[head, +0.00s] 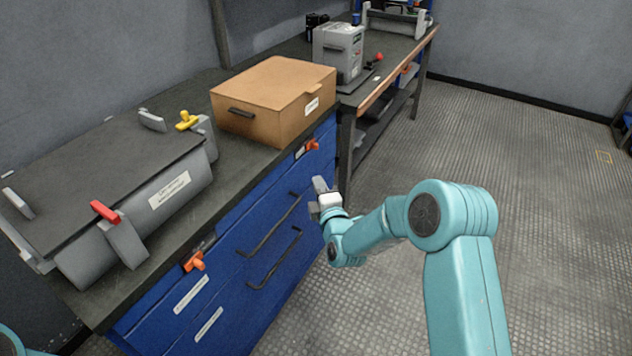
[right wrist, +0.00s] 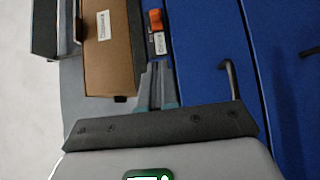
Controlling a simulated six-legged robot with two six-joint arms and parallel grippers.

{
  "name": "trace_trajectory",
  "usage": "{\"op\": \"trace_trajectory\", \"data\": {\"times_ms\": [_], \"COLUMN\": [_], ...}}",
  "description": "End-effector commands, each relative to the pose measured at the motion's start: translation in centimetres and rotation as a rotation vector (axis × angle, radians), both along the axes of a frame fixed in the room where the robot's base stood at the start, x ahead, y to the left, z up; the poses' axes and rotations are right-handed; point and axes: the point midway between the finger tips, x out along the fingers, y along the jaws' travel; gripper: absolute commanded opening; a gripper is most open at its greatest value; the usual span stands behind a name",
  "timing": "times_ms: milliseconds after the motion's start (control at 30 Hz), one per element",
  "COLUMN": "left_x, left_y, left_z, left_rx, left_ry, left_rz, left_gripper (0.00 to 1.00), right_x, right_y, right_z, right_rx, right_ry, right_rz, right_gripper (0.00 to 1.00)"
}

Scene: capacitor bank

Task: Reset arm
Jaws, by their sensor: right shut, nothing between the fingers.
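My right arm reaches in from the lower right in the head view. Its right gripper (head: 321,190) is in front of the blue drawer cabinet (head: 262,232), near the upper drawer handle (head: 270,226). In the right wrist view the right gripper's fingers (right wrist: 156,85) are together with nothing between them. Whether it touches the cabinet front I cannot tell. A small teal part of my body shows at the lower left corner of the head view, but my left gripper is not in view.
A grey case with a red latch (head: 105,212) and a yellow latch (head: 187,120) sits on the cabinet top. A brown box (head: 262,95) stands behind it. Orange latches (head: 194,262) are on the cabinet. A workbench (head: 385,85) holds a grey device (head: 339,52). The floor at right is clear.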

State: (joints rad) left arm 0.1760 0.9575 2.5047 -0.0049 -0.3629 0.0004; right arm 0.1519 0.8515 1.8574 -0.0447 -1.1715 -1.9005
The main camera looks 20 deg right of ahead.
Motion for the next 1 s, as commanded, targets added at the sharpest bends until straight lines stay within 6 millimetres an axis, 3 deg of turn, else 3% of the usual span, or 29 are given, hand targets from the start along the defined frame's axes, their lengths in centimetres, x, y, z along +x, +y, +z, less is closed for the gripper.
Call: {"op": "trace_trajectory", "data": {"times_ms": [167,233,367,500,600,700,833,1000], "left_x": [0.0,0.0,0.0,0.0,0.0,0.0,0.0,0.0], "left_y": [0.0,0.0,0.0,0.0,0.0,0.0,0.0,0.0], "left_z": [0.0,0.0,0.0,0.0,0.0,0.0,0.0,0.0], "left_rx": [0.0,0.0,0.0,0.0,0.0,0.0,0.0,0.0], "left_ry": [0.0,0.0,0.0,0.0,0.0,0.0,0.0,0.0], "left_rz": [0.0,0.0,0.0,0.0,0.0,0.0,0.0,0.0], "left_gripper": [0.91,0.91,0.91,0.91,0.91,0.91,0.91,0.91], "right_x": [0.0,-0.4,-3.5,-10.6,-17.2,-24.2,-31.6,-37.0], "right_y": [0.0,0.2,2.2,5.9,8.5,10.7,12.5,13.5], "right_z": [-0.2,-1.3,-6.7,-15.0,-19.8,-22.8,-24.4,-24.5], "right_rx": [0.0,0.004,0.046,0.359,0.655,0.955,1.246,1.485], "right_ry": [0.003,0.026,0.183,0.498,0.746,0.98,1.187,1.294], "right_rz": [-0.001,0.004,0.049,0.077,0.006,-0.16,-0.445,-0.808], "right_gripper": [0.0,0.0,0.0,0.0,0.0,0.0,0.0,0.0]}}
